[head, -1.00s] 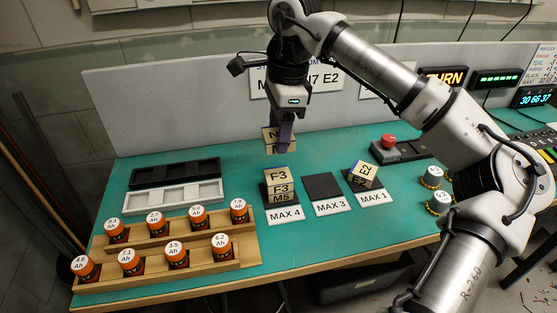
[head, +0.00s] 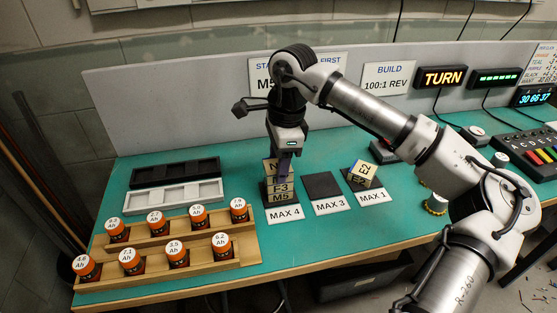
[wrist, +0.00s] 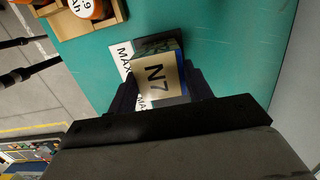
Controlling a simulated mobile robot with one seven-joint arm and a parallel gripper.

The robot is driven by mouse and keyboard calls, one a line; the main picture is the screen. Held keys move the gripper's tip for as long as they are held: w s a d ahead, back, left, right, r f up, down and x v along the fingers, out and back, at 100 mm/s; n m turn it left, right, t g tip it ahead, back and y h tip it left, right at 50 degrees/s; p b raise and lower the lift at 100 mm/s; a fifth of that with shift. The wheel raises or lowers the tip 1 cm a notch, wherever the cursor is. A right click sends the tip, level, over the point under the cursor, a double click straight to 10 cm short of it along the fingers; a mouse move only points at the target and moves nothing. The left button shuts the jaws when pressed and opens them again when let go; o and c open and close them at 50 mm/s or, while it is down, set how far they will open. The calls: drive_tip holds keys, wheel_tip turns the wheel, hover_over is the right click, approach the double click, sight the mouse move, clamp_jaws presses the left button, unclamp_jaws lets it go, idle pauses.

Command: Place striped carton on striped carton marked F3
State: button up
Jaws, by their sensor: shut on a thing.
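My gripper (head: 284,158) is over the stack on the MAX 4 pad, shut on the striped carton N7 (head: 269,167). In the wrist view the N7 carton (wrist: 157,78) sits between the dark fingers, its label facing the camera. Directly below it in the head view is the striped carton F3 (head: 281,188), which rests on carton M5 (head: 279,198). N7 is down at the top of F3 and hides F3's top face. I cannot tell whether they touch or a thin gap remains.
The MAX 3 pad (head: 322,186) is bare. A turned carton E2 (head: 361,173) stands on the MAX 1 pad. Wooden racks (head: 215,264) with several orange batteries stand at left, black and white trays (head: 176,196) behind them. A grey panel (head: 180,110) closes the back.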

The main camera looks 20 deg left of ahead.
drive_tip(key=o, duration=1)
drive_tip(key=r, duration=0.8)
drive_tip(key=d+r, duration=0.1)
drive_tip(key=r, duration=0.3)
drive_tip(key=shift+w+d+r, duration=0.1)
drive_tip(key=shift+w, duration=0.3)
